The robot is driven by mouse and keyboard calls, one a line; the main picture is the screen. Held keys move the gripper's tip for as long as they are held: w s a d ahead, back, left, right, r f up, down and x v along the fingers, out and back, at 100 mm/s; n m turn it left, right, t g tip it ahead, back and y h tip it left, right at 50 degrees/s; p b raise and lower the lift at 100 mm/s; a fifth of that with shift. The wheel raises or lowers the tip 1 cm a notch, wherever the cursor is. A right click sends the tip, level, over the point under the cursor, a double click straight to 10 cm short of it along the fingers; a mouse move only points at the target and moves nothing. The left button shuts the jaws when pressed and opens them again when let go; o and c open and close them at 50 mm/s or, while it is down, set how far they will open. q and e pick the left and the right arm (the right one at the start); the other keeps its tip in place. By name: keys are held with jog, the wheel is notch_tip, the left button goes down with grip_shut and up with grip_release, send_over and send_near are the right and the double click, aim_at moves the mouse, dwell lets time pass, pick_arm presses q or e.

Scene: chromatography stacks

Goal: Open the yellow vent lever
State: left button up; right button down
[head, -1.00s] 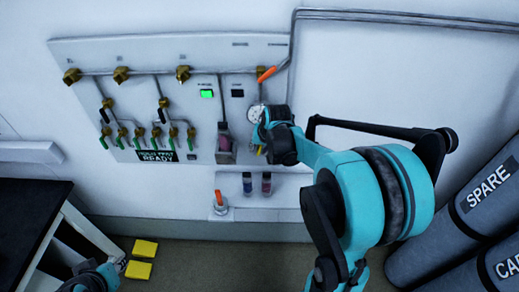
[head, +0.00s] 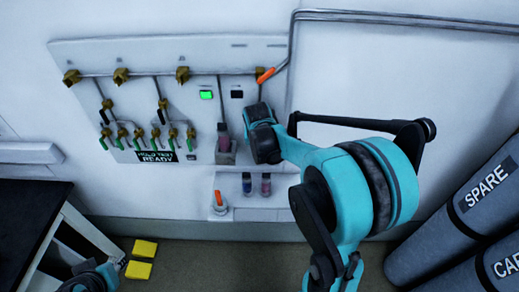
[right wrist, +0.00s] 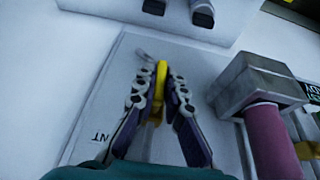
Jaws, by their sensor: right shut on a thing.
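The yellow vent lever (right wrist: 160,82) stands between the two fingers of my right gripper (right wrist: 158,85) in the right wrist view. The fingers are shut on it, one on each side, and its yellow tip shows at the fingertips. In the head view my right wrist covers the lever and the fingers at the right part of the wall panel (head: 215,60). Part of my left arm shows at the bottom left of the head view. Its gripper (head: 118,264) is small and partly cut off, so its opening is unclear.
A grey block holding a pink cylinder (right wrist: 268,135) is close to the right of my right gripper in the wrist view. Two small vials (head: 256,184) stand on a ledge below. An orange-handled valve (head: 265,75) is above. Grey cylinders (head: 455,225) stand at the right.

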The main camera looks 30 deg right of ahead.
jog(key=c, duration=1.6)
grip_release()
jog(key=v, duration=1.2)
jog(key=shift+s, duration=0.1)
jog(key=s+a+f+n+t+y+b, duration=0.1)
jog(key=s+a+f+n, duration=0.2)
jog(key=s+a, duration=0.3)
jog(key=s+a+f+n+t+y+b, duration=0.1)
jog(key=s+a+f+n+t+b, duration=0.1)
jog(key=s+a+f, duration=0.4)
jog(key=s+a+n, duration=0.1)
jog(key=s, duration=0.1)
jog(key=shift+s+a+f+t+b, duration=0.2)
jog(key=shift+s+t+b, duration=0.1)
jog(key=shift+s, duration=0.1)
